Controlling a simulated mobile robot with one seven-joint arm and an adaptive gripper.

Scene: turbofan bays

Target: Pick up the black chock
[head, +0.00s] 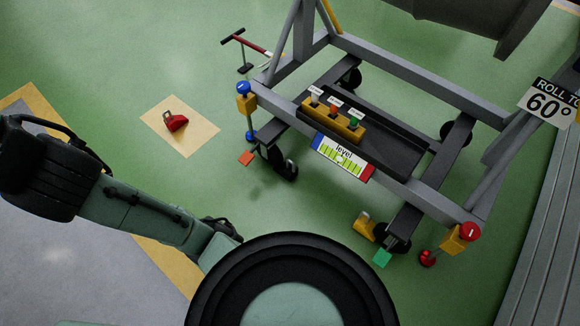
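I cannot make out a black chock for certain. Dark shapes at the stand's near-left caster (289,171) blend together, so I cannot tell whether a chock is among them. A yellow chock-like block (363,224) sits beside the front caster at the lower right. My arm crosses the lower left and bottom of the head view, and its large round joint covers the bottom centre. My gripper is not in view.
A grey wheeled engine stand (451,206) fills the right side, with a tray (396,152) holding small labelled knobs and a level gauge (343,156). Green floor is clear around the mat.

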